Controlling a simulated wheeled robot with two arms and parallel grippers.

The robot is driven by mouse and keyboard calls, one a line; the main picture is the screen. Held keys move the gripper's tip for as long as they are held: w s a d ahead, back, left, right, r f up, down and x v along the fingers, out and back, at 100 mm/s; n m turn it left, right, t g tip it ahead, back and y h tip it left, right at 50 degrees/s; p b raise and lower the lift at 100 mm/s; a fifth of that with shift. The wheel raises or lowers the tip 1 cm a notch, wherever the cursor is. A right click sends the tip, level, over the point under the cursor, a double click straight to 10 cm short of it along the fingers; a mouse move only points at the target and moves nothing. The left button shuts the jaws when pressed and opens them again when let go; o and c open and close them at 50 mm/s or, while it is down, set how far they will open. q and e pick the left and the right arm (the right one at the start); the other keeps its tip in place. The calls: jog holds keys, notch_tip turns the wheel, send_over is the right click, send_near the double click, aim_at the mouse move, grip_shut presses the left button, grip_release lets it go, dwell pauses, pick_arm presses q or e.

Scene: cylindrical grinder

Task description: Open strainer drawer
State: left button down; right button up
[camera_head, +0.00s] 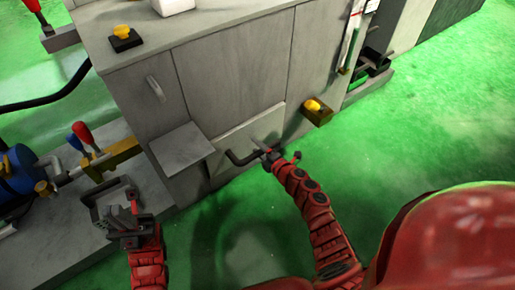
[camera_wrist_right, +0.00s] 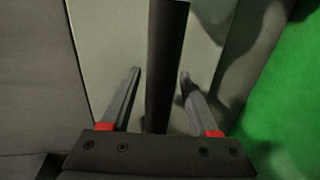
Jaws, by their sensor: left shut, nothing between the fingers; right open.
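My right gripper (camera_head: 268,153) is at the right end of this handle. In the right wrist view the open right gripper (camera_wrist_right: 158,95) has the dark handle bar (camera_wrist_right: 165,60) between its two fingers, with gaps on both sides. My left gripper (camera_head: 133,208) is shut and empty at the lower left, away from the drawer.
A grey plate (camera_head: 181,148) juts out left of the drawer. A yellow knob on a box (camera_head: 316,110) sticks out at the right. Levers with red and blue grips (camera_head: 82,136) stand at the left. The green floor (camera_head: 400,140) in front of the cabinet is clear.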

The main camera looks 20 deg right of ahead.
grip_shut()
dwell(0.3)
dwell(1.2)
